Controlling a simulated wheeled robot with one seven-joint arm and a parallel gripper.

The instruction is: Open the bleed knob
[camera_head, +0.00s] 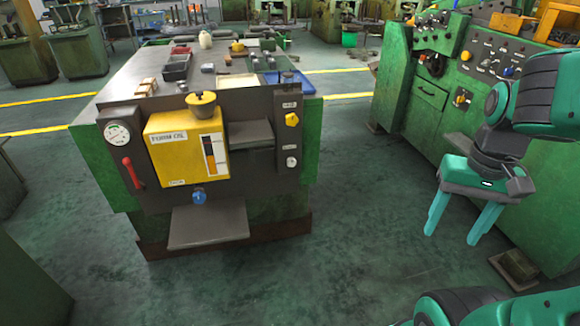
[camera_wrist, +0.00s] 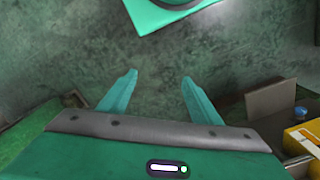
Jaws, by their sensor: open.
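The green machine's dark front panel (camera_head: 245,180) carries several controls. A yellow knob (camera_head: 292,119) and a pale grey knob (camera_head: 291,161) sit one above the other at its right side, each under a small label too small to read. A blue knob (camera_head: 199,197) sits under the yellow oil tank (camera_head: 188,148); it also shows at the right edge of the wrist view (camera_wrist: 301,112). I cannot tell which is the bleed knob. My gripper (camera_head: 451,237) is open and empty, fingers pointing down, well right of the panel; its spread fingers show in the wrist view (camera_wrist: 158,78).
A red lever (camera_head: 132,172) and a gauge (camera_head: 117,133) sit at the panel's left. A grey tray (camera_head: 208,226) juts out below, a grey shelf (camera_head: 250,134) beside the tank. Another green machine (camera_head: 470,70) stands close behind my arm. The floor between is clear.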

